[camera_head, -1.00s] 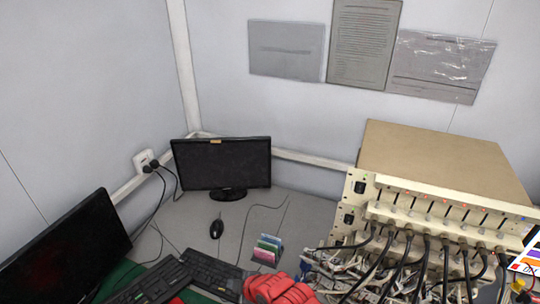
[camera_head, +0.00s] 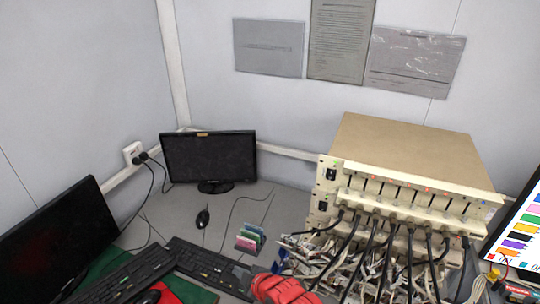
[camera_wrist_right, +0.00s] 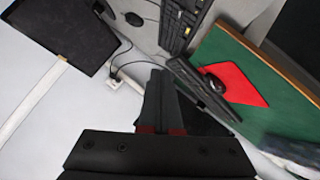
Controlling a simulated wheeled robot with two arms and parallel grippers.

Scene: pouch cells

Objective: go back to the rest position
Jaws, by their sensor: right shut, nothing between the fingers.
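My right gripper (camera_wrist_right: 160,85) shows in the right wrist view, its two dark fingers together with nothing between them. It is in the air above the desk area, pointing toward the keyboards and the wall corner. In the head view a red ribbed part (camera_head: 285,289), apparently of my right arm, shows at the bottom edge, in front of the keyboard and the cable bundle. My left gripper is in neither current view.
A beige tester (camera_head: 410,160) with many black cables and clips fills the right side. A small holder of coloured cards (camera_head: 250,238), a mouse (camera_head: 202,218), keyboards (camera_head: 205,266) and monitors (camera_head: 208,156) stand on the desk.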

